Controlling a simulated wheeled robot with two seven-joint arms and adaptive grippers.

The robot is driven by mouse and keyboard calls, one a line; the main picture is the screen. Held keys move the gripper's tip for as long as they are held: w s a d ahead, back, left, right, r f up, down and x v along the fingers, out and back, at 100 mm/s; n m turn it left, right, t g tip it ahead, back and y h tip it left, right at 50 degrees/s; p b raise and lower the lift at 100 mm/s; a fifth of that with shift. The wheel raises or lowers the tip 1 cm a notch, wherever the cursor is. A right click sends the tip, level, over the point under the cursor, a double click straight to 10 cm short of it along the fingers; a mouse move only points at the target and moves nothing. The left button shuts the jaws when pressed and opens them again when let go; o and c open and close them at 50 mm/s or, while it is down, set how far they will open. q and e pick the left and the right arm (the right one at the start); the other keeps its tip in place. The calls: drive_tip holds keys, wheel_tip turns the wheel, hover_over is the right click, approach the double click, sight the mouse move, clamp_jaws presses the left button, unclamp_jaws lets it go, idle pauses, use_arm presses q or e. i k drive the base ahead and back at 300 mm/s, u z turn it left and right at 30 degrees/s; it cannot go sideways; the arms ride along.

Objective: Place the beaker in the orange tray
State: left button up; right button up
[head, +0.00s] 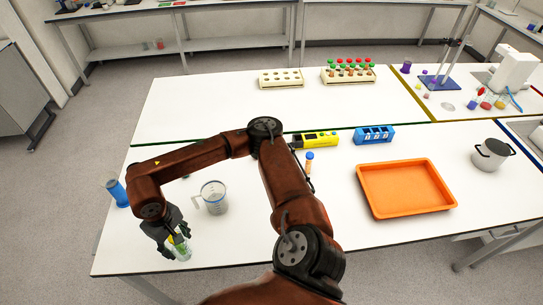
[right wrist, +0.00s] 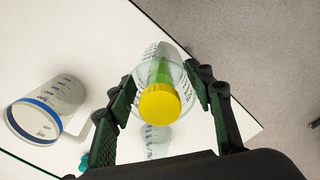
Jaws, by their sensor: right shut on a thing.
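The beaker (head: 184,254) is small and clear, with printed marks, near the front left of the white table. In the right wrist view the beaker (right wrist: 141,74) sits between my fingers, with a yellow-capped tube (right wrist: 160,104) of green stuff standing in it. My right gripper (head: 174,241) is shut on the beaker, a finger on either side. I cannot tell whether the beaker's base touches the table. The orange tray (head: 408,164) lies empty at the right of the table, well apart from the gripper. My left gripper is out of view.
A clear measuring jug (head: 214,202) stands close to the gripper, and a blue cylinder (head: 118,193) is to its left. A yellow device (head: 316,140), blue rack (head: 374,135) and steel pot (head: 491,155) stand farther right. My arm crosses the table's middle.

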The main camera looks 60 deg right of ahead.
sight(408, 202)
drive_tip(key=u, duration=0.85)
drive_tip(key=k, duration=1.7)
drive_tip(key=z, duration=2.2)
drive_tip(key=i, duration=0.5)
drive_tip(key=z, duration=0.1)
